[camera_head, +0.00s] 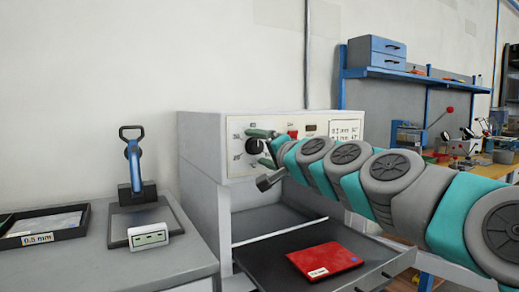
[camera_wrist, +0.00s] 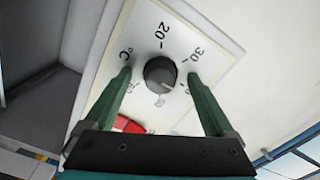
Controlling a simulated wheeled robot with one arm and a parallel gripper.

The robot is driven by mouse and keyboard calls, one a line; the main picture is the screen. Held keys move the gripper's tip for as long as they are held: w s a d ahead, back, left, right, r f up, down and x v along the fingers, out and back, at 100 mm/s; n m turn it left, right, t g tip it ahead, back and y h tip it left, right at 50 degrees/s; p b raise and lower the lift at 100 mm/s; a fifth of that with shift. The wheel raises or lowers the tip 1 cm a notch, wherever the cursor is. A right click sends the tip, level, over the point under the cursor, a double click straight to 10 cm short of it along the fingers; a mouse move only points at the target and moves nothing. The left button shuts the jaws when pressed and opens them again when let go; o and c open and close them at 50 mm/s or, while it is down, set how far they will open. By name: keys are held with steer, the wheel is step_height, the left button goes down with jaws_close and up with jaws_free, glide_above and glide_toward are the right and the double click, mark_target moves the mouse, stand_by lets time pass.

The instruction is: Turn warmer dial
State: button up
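The warmer (camera_head: 208,150) is a pale box with a control panel on its front. Its dial (camera_head: 254,146) is a dark round knob with numbers around it. In the wrist view the dial (camera_wrist: 160,73) sits on a white plate, between and a little beyond my fingertips. My gripper (camera_head: 261,147) is at the panel, and it also shows in the wrist view (camera_wrist: 159,75). Its two green fingers are spread on either side of the dial, with gaps. I cannot tell how deep the fingertips reach around the knob.
Below the panel is an open drawer (camera_head: 262,268) with a red packet (camera_head: 325,260) in it. A red switch (camera_head: 293,134) is beside the dial. On the left bench stand a blue-handled press (camera_head: 134,165) and a black tray (camera_head: 78,212). A blue shelf (camera_head: 420,74) is behind my arm.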

steer(key=shift+s, duration=0.1)
steer(key=v, duration=0.7)
steer(key=shift+s+d+b, duration=0.25)
steer(key=shift+b, duration=0.15)
steer(key=s+a+f+n+g+h, duration=0.1)
steer(key=s+f+n+g, duration=0.15)
steer(key=s+f, duration=0.4)
steer(key=s+a+f+n+g+h, duration=0.1)
steer(key=s+f+n+g, duration=0.15)
steer(key=f, duration=0.75)
steer(key=s+a+f+n+g+h, duration=0.1)
steer(key=s+a+f+g, duration=0.1)
steer(key=s+f+g, duration=0.35)
steer(key=s+d+f+g+h, duration=0.3)
steer(key=s+d+f, duration=0.4)
steer(key=s+f, duration=0.3)
steer(key=s+d+f+g+h, duration=0.3)
steer(key=s+d+f, duration=0.5)
steer(key=s, duration=0.6)
step_height(320, 180, down, 2)
steer(key=shift+s+f+n+g, duration=0.2)
steer(key=shift+s+n+g, duration=0.05)
steer(key=shift+n+g, duration=0.2)
